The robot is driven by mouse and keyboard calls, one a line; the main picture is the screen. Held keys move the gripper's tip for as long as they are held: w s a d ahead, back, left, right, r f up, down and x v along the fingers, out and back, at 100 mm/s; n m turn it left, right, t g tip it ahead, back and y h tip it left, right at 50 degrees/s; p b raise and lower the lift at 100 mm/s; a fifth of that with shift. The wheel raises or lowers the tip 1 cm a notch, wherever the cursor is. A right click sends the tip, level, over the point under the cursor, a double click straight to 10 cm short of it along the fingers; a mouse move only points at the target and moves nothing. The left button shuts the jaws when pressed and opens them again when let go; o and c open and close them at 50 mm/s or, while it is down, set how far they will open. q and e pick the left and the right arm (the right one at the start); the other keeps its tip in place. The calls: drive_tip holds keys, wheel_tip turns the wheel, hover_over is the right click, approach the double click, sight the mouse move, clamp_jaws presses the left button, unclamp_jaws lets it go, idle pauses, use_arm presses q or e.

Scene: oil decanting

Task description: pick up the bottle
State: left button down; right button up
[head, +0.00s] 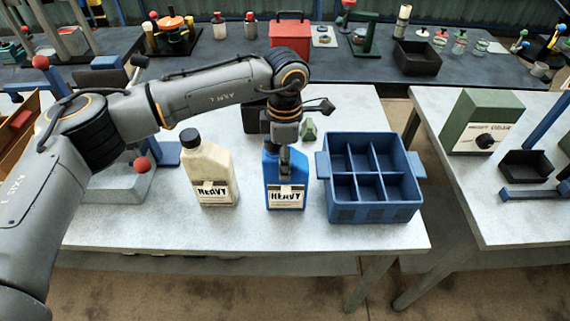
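A blue bottle (287,198) with a "HEAVY" label stands upright on the light table, left of the blue crate. A cream bottle (208,170) with a black cap and a "HEAVY" label stands to its left. My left gripper (285,165) points down at the upper part of the blue bottle and overlaps it in the view. It hides part of the bottle's top. I cannot tell whether its fingers are closed on the bottle. My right gripper is not in view.
A blue crate (328,180) with several compartments stands close to the right of the blue bottle. A grey fixture (118,186) with red knobs is at the left. A dark object (254,117) is behind the bottles. The table's front strip is clear.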

use_arm(q)
drive_tip(key=s+r+b, duration=0.6)
drive_tip(key=s+r, duration=0.7)
drive_tip(key=s, duration=0.1)
drive_tip(key=shift+w, duration=0.15)
drive_tip(key=w+p, duration=0.3)
drive_tip(key=w, duration=1)
drive_tip(key=shift+w, duration=0.35)
idle(1.8)
drive_tip(key=shift+f, duration=0.1)
